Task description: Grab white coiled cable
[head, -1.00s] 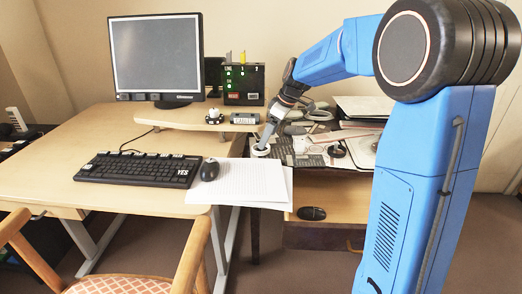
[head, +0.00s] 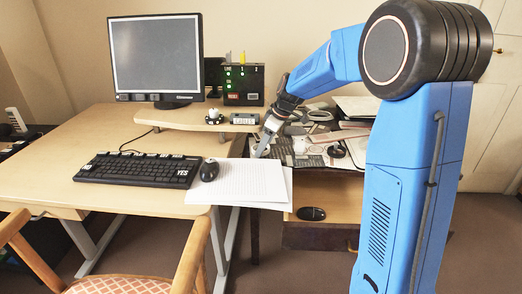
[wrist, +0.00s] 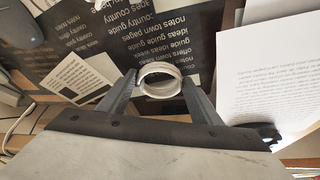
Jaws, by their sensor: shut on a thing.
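The white coiled cable (wrist: 160,80) is a small white ring between the two fingertips in the wrist view. My gripper (wrist: 159,84) is shut on it, with a finger against each side. In the head view my gripper (head: 263,148) points down over the back right corner of the paper sheets, beside the dark side desk. The coil is too small to make out clearly in the head view.
White ruled paper (head: 240,181), a black mouse (head: 209,170) and a keyboard (head: 138,169) lie left of my gripper. The side desk on the right is cluttered with papers and small items. A monitor (head: 157,58) stands behind.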

